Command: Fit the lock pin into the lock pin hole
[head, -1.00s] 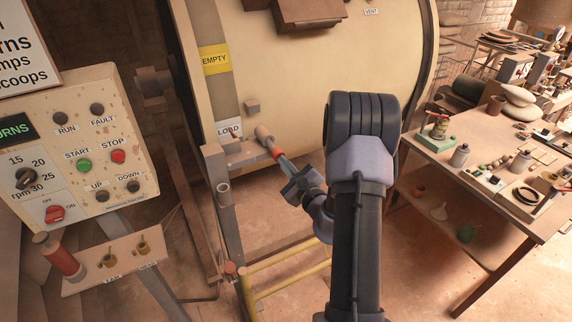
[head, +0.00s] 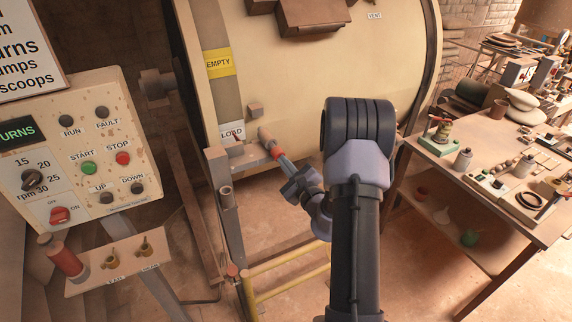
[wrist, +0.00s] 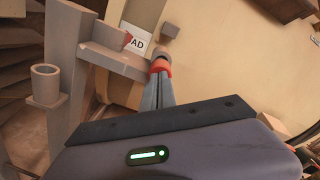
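The lock pin (head: 265,138) has a brown-grey end and a red band. My gripper (head: 280,160) holds it by the red band, its long narrow fingers closed together there. The wrist view also shows the pin (wrist: 160,68) just beyond the fingertips (wrist: 161,85). The pin's end is in front of the drum, beside the right end of a grey bracket (head: 238,157) on a post. The pin appears apart from the drum, but depth is hard to judge. I cannot make out the lock pin hole; the bracket or pin may hide it.
The large cream drum (head: 300,75) fills the back, with a small block (head: 255,109) above the pin. An open tube (head: 226,194) sits on the post. A yellow rail (head: 290,275) runs low in front. The control panel (head: 80,150) stands left, a cluttered workbench (head: 440,165) right.

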